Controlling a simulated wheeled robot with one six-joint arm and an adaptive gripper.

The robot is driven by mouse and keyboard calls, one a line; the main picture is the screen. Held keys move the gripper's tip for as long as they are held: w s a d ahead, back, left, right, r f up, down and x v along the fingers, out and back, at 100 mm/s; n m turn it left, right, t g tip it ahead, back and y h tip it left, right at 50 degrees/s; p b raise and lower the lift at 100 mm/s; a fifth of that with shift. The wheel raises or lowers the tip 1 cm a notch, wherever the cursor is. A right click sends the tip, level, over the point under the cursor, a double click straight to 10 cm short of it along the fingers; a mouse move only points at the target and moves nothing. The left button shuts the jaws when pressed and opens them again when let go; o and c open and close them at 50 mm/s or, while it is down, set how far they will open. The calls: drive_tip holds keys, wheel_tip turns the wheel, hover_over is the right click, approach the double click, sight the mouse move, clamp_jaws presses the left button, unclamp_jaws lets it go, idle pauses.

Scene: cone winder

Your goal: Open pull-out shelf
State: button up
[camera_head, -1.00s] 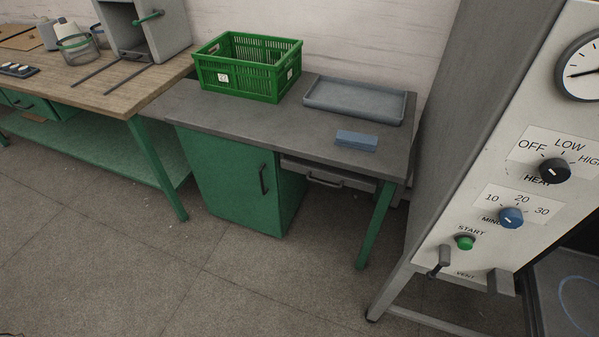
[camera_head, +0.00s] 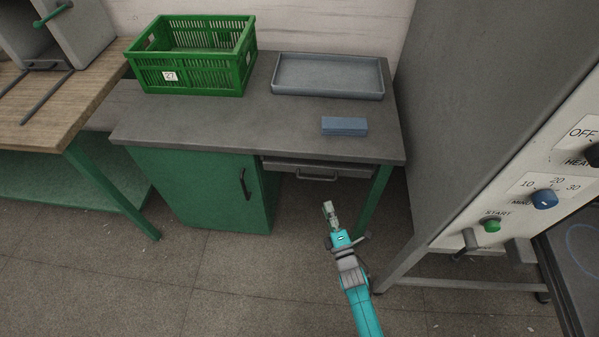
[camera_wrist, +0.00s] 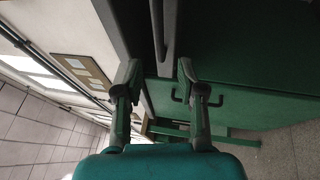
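The pull-out shelf (camera_head: 277,166) is a grey front under the right part of the grey worktop. It looks pushed in, with a bar handle (camera_head: 317,177) on its front. My gripper (camera_head: 328,206) is just below and in front of that handle in the head view, apart from it. In the wrist view my gripper (camera_wrist: 157,72) is open, its two fingers apart and nothing between them. The handle shows there as a dark bar (camera_wrist: 159,30) beyond the fingertips, roughly in line with the gap.
The worktop (camera_head: 225,125) carries a green crate (camera_head: 190,78), a grey tray (camera_head: 328,92) and a blue block (camera_head: 344,126). A green cupboard (camera_head: 205,190) stands left of the shelf, a table leg (camera_head: 374,200) right. A control cabinet (camera_head: 470,110) is at the right. Floor in front is clear.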

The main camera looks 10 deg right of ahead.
sight(317, 179)
drive_tip(key=x, duration=1.1)
drive_tip(key=shift+w+a, duration=0.15)
drive_tip(key=shift+w, duration=0.15)
clamp_jaws()
